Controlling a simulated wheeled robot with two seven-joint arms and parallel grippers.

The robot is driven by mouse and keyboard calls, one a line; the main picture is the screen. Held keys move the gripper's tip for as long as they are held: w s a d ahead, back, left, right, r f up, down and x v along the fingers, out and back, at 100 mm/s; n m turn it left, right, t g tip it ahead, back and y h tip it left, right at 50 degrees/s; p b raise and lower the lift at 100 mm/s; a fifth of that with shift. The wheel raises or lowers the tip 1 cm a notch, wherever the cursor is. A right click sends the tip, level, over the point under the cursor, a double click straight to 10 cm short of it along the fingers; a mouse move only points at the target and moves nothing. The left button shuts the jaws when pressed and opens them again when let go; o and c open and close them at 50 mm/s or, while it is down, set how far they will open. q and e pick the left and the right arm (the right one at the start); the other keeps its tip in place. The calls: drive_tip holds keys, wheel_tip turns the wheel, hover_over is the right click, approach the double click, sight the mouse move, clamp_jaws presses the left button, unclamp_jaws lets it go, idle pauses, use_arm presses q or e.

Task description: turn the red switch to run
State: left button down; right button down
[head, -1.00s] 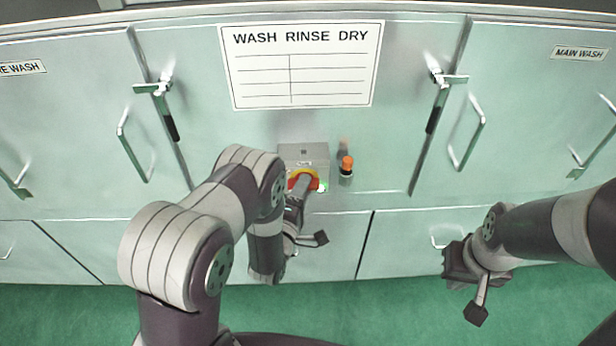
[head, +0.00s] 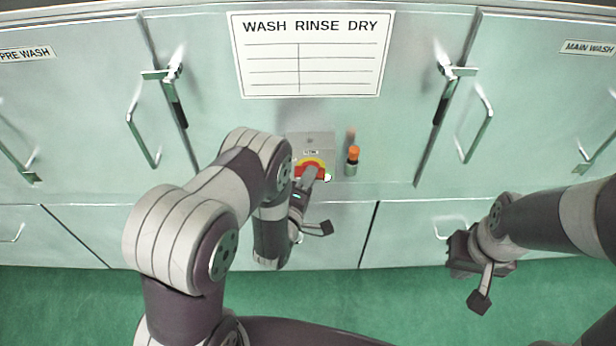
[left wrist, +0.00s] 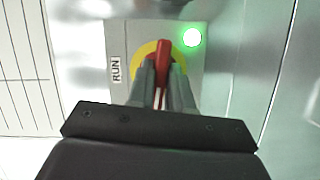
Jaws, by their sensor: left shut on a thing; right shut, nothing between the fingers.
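The red switch (head: 316,172) has a yellow round plate behind it and sits on a grey box (head: 312,139) on the machine front. In the left wrist view the red handle (left wrist: 163,52) stands between the fingers of my left gripper (left wrist: 160,82), which is shut on it. The RUN label (left wrist: 116,70) is beside the yellow plate, and the handle lies crosswise to the direction of that label. A green lamp (left wrist: 192,37) on the box glows. My left gripper (head: 307,179) partly hides the switch in the head view. My right gripper (head: 460,254) is shut, empty and away from the switch.
An orange-topped part (head: 352,158) stands just right of the box. A WASH RINSE DRY sign (head: 310,55) is above. Door handles (head: 477,124) and latches project from the panels on both sides. Green floor (head: 400,305) lies below.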

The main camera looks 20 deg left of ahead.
use_arm(q)
drive_tip(key=shift+w+d+r+m+g+y+p, duration=0.1)
drive_tip(key=shift+m+g+y+p, duration=0.6)
drive_tip(key=shift+m, duration=1.25)
drive_tip(key=shift+s+d+r+m+g+y+p, duration=0.1)
drive_tip(key=shift+m+g+y+p, duration=0.2)
drive_tip(key=shift+m+g+y, duration=1.2)
drive_tip(key=shift+w+d+r+m+y+p, duration=0.1)
drive_tip(key=shift+m+y+p, duration=0.45)
drive_tip(key=shift+m, duration=1.9)
drive_tip(key=c, duration=1.1)
unclamp_jaws()
drive_tip(key=shift+w+f, duration=0.1)
drive_tip(key=b+v, duration=0.1)
drive_tip(key=v, duration=1.1)
drive_tip(key=shift+s+d+b, duration=0.15)
drive_tip(key=shift+s+b, duration=0.15)
drive_tip(key=shift+b, duration=0.05)
